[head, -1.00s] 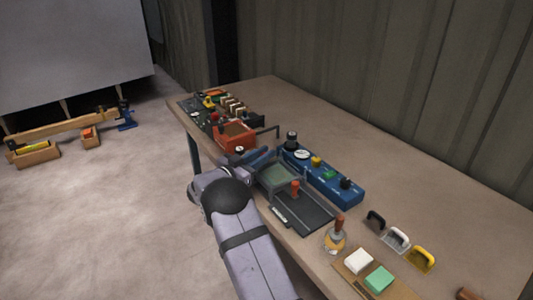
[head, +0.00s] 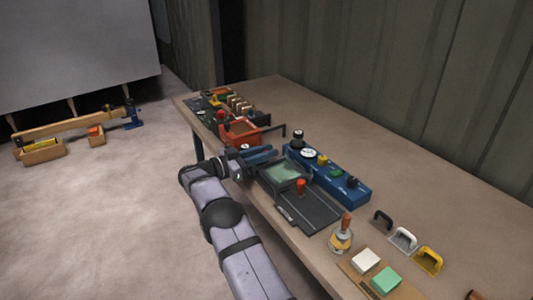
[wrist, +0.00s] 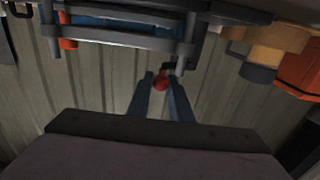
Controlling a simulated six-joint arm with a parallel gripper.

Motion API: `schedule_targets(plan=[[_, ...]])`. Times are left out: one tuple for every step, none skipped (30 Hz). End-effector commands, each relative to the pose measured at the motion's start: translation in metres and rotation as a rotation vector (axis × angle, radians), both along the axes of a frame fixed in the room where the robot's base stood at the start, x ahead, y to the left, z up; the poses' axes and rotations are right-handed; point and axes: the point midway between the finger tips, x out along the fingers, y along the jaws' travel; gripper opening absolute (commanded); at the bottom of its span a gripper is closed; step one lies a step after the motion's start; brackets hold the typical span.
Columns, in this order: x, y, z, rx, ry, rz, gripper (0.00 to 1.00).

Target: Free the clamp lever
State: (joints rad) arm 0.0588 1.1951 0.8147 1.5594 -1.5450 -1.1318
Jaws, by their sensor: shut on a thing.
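My gripper (head: 268,156) is at the near edge of the workbench, between the red bin and the framed green pane. In the wrist view its two blue fingers (wrist: 162,88) close around a small red knob (wrist: 160,83), which I take to be the clamp lever's end. The rest of the lever is hard to make out; a grey post (wrist: 185,50) stands just beside the knob. In the head view the knob is hidden at the gripper. The framed green pane (head: 285,172) lies just right of the gripper, beside a dark plate (head: 312,210) with a red upright handle (head: 300,187).
A blue control box (head: 335,175) with knobs stands behind the plate. The red bin (head: 240,142) is close beyond the gripper. The back right of the bench (head: 400,170) is clear.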

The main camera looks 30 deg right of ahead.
Motion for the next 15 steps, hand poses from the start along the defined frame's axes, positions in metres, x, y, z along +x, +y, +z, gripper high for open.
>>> schedule_targets(plan=[[-0.0005, 0.0001, 0.0001, -0.001, 0.001, -0.003, 0.0], [-0.0005, 0.0001, 0.0002, -0.001, 0.001, -0.003, 0.0], [-0.0005, 0.0, 0.0002, -0.001, 0.001, -0.003, 0.0], [-0.0005, 0.0, 0.0002, -0.001, 0.001, -0.003, 0.0], [-0.0005, 0.0, 0.0003, -0.001, 0.001, -0.003, 0.0], [-0.0006, 0.0, 0.0003, -0.001, 0.001, -0.003, 0.0], [-0.0005, 0.0, 0.0003, -0.001, 0.001, -0.003, 0.0], [-0.0006, -0.0001, 0.0003, -0.002, 0.001, -0.003, 0.0], [-0.0006, -0.0001, 0.0004, -0.002, 0.001, -0.003, 0.0], [-0.0006, -0.0001, 0.0004, -0.002, 0.001, -0.003, 0.0], [-0.0005, -0.0001, 0.0004, -0.002, 0.001, -0.003, 0.26], [-0.0005, -0.0002, 0.0004, -0.001, 0.001, -0.002, 0.36], [-0.0005, -0.0002, 0.0004, -0.001, 0.001, -0.002, 0.36], [-0.0004, -0.0002, 0.0004, -0.001, 0.001, -0.002, 0.36], [-0.0004, -0.0002, 0.0004, -0.001, 0.0, -0.002, 0.36]])
